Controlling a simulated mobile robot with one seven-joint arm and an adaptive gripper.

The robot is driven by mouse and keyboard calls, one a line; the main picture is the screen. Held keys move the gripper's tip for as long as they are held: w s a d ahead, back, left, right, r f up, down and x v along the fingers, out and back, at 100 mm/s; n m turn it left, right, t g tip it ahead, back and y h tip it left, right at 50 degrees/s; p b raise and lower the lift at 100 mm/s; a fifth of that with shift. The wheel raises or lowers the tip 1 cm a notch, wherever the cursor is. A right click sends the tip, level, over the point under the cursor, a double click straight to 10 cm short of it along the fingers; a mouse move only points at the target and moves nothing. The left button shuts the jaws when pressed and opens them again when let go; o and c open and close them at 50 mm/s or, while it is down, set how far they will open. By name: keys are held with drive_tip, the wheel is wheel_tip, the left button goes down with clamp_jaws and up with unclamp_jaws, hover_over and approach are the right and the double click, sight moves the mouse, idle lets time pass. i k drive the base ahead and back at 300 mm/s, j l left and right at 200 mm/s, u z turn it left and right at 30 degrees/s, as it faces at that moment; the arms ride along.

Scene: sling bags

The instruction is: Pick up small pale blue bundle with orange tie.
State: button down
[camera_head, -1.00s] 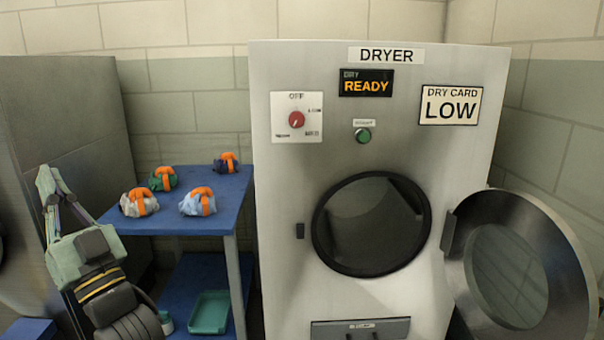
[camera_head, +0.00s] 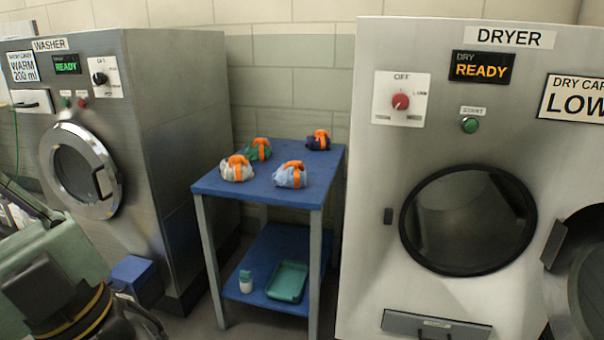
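The small pale blue bundle with an orange tie (camera_head: 291,175) sits on the front right of the blue table top (camera_head: 262,191). Its orange tie shows on top. My gripper (camera_head: 125,322) is only partly in view at the bottom left edge, black and cut off by the frame. Its fingertips do not show, so I cannot tell whether it is open or shut. It appears well left of the table and apart from the bundle.
A white bundle (camera_head: 237,169), a green bundle (camera_head: 258,149) and a dark blue bundle (camera_head: 319,140) share the table top. The lower shelf holds a teal tray (camera_head: 288,281) and a small bottle (camera_head: 246,281). A washer (camera_head: 185,130) stands left, a dryer (camera_head: 380,240) right.

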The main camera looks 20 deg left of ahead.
sight(292, 175)
drive_tip(key=i+j+z, duration=0.35)
drive_tip(key=j, duration=0.3)
drive_tip(key=i+j+z, duration=0.15)
drive_tip(key=i+j, duration=0.15)
drive_tip(key=i+j+z, duration=0.15)
drive_tip(key=j, duration=0.25)
drive_tip(key=i+j+z, duration=0.15)
drive_tip(key=j, duration=0.25)
drive_tip(key=i+j+z, duration=0.2)
drive_tip(key=j, duration=0.2)
drive_tip(key=k, duration=0.05)
